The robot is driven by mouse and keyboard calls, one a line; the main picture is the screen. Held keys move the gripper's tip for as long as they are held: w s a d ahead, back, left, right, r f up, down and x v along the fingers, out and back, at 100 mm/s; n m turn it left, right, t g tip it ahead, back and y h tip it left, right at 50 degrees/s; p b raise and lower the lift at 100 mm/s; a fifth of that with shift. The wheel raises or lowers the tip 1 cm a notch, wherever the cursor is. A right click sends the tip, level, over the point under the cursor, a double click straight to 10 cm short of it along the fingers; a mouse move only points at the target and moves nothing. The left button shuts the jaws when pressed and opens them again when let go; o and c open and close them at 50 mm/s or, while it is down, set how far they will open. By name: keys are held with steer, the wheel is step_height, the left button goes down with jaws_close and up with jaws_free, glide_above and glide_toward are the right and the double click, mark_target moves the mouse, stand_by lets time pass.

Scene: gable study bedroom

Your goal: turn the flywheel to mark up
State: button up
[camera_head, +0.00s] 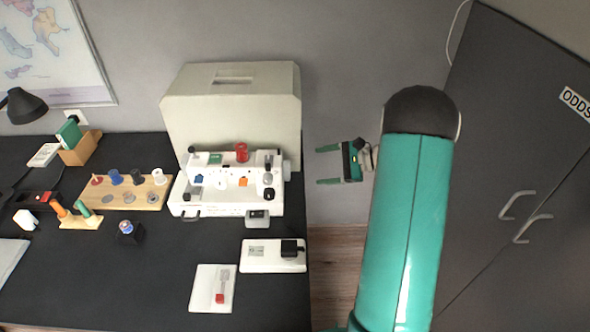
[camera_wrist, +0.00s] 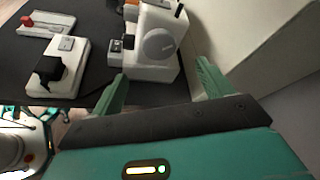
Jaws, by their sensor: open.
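A white sewing machine (camera_head: 228,205) stands near the right end of the black desk. Its flywheel (camera_wrist: 158,44) is a plain grey disc on the machine's end in the wrist view; I cannot make out a mark on it. In the head view the flywheel (camera_head: 287,170) shows only edge-on at the machine's right end. My gripper (camera_head: 319,165) is open and empty, to the right of the flywheel and apart from it, with its fingers pointing at the machine. In the wrist view the flywheel lies ahead, between the directions of the two green fingers (camera_wrist: 160,74).
A large beige case (camera_head: 232,100) stands behind the machine. A foot pedal (camera_head: 272,256) and a white plate with a red knob (camera_head: 212,288) lie in front. A spool board (camera_head: 128,190) is to the left. A dark cabinet (camera_head: 530,160) stands right; the space beside the desk is open.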

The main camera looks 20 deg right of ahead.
mark_target(287, 170)
steer(key=x, duration=0.9)
steer(key=shift+w+a+f, duration=0.15)
steer(key=shift+a, duration=0.1)
steer(key=c, duration=1)
steer(key=n+t, duration=0.1)
steer(key=n, duration=0.1)
steer(key=n+t, duration=0.1)
steer(key=n, duration=0.1)
steer(key=n+t, duration=0.2)
steer(key=n, duration=0.1)
steer(key=shift+s+f, duration=0.25)
steer(key=shift+f, duration=0.1)
steer(key=shift+n, duration=0.3)
